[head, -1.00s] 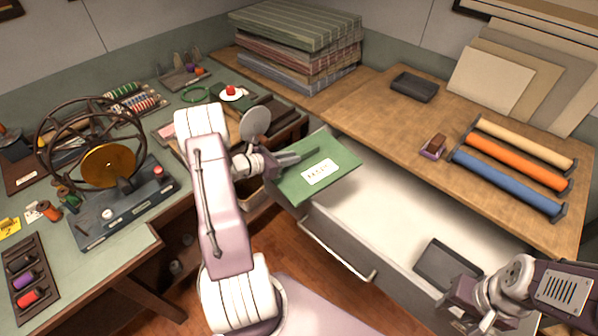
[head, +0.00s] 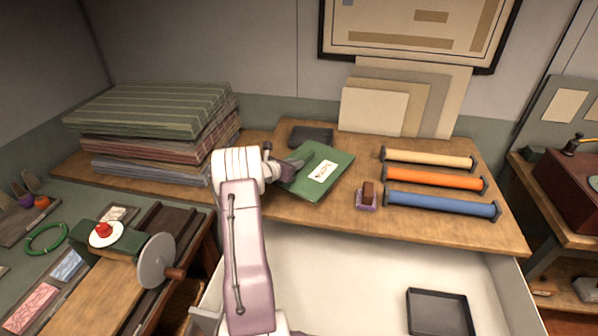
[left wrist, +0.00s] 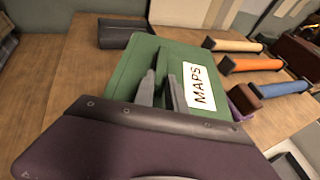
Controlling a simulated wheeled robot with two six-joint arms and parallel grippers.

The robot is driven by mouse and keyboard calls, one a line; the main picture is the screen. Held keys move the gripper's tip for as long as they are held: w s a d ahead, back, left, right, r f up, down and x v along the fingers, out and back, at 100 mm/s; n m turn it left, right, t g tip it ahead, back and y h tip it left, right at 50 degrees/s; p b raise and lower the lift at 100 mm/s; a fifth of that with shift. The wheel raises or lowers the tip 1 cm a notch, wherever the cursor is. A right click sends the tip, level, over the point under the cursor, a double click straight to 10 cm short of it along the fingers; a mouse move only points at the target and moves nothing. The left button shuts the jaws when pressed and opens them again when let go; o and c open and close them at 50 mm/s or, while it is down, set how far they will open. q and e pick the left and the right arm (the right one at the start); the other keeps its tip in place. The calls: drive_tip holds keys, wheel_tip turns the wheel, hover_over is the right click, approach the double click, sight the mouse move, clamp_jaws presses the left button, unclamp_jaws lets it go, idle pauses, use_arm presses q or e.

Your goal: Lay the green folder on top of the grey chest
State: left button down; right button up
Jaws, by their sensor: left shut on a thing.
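The green folder (head: 338,167), with a white label reading MAPS in the left wrist view (left wrist: 198,84), is over the wooden top of the grey chest (head: 285,209). My left gripper (head: 308,166) is shut on the folder's left side. Its fingers also show in the left wrist view (left wrist: 162,82). I cannot tell whether the folder touches the top or hangs just above it. My right gripper is out of view.
Pale boards (head: 372,110) lean behind. Below, an open drawer (head: 350,275) holds a dark tray (head: 440,312).

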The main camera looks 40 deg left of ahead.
use_arm(q)
drive_tip(key=shift+d, duration=0.2)
drive_tip(key=shift+f+b, duration=0.25)
drive_tip(key=shift+b, duration=0.05)
drive_tip(key=shift+a+f+b, duration=0.1)
drive_tip(key=shift+f+b, duration=1.55)
drive_tip(key=shift+f, duration=1.4)
drive_tip(key=shift+f+b, duration=0.55)
drive_tip(key=shift+b, duration=0.05)
drive_tip(key=c, duration=1.3)
unclamp_jaws()
drive_tip(key=shift+s, duration=0.1)
